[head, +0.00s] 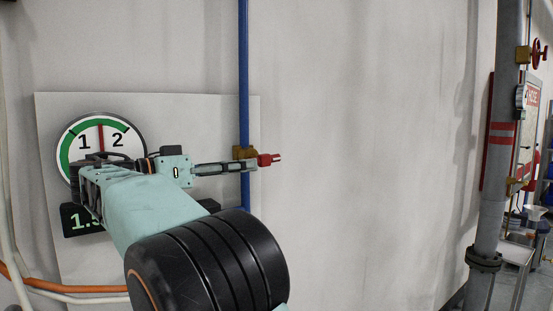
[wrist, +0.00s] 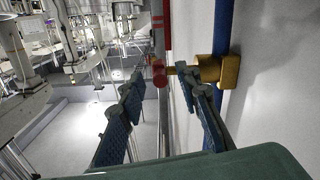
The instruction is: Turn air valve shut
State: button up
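The air valve has a brass body (head: 241,151) on a blue vertical pipe (head: 243,60), with a red handle (head: 270,160) showing just right of the pipe. In the wrist view the brass body (wrist: 229,70) is at right and the red handle (wrist: 158,74) shows between my fingertips. My gripper (head: 252,164) reaches across in front of the pipe, fingertips at the valve. In the wrist view my gripper (wrist: 160,88) is open, fingers spread around the handle's line of sight. I cannot tell whether the right finger touches the valve. My fingers hide part of the handle.
A round gauge (head: 101,128) on a pale wall panel (head: 190,112) has its red needle upright between 1 and 2. A dark display (head: 72,222) below is partly hidden by my arm. A grey pipe (head: 491,200) stands at right. The wall between is bare.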

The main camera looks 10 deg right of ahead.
aim_at(278, 159)
jog(key=x, duration=0.3)
jog(key=p+x, duration=0.1)
jog(key=x, duration=0.3)
jog(key=p+x, duration=0.1)
jog(key=x, duration=0.2)
jog(key=shift+w+d+r, duration=0.15)
jog(key=shift+d+r, duration=0.1)
jog(key=shift+r, duration=0.05)
jog(key=shift+c, duration=0.3)
grip_shut()
